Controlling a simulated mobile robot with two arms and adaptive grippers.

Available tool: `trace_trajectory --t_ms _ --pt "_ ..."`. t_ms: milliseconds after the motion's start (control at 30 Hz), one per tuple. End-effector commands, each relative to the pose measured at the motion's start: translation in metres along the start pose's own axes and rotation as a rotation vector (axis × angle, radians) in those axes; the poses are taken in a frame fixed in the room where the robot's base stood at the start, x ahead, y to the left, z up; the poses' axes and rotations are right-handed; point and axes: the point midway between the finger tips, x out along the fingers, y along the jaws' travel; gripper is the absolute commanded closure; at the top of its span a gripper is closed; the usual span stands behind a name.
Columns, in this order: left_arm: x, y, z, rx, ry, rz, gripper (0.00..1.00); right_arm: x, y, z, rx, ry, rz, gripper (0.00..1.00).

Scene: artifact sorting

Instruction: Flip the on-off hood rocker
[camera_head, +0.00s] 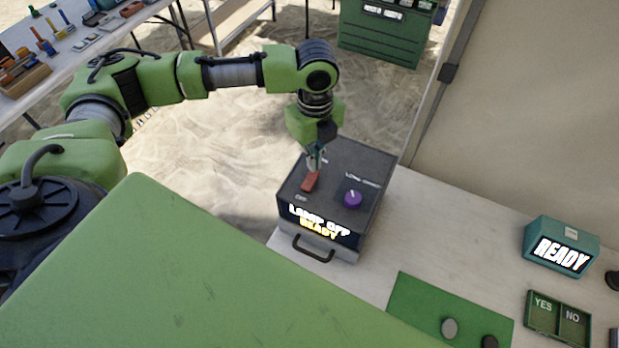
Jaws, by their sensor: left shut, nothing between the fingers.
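The dark hood box (362,165) stands on the pale table and has a lit front panel reading "LAMP OFF READY". The red rocker (309,182) is on the left part of its top face. My left gripper (313,168) points down over the box, shut and empty, with its tips at or just above the far end of the rocker. I cannot tell whether they touch it. The gripper hides part of the label behind the rocker. My right gripper is not in view.
A purple knob (352,199) sits right of the rocker. A black handle (313,249) juts from the box's front. To the right are a green mat (420,305), a teal "READY" display (561,247) and a YES/NO tray (558,318). The tent wall rises behind the table.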

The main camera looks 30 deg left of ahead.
Motion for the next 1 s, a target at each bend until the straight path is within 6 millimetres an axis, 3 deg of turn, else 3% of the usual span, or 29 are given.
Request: trace_trajectory --t_ms 1000 --pt "0.015 0.000 0.000 0.000 0.001 0.000 1.00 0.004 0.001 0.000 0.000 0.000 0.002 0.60"
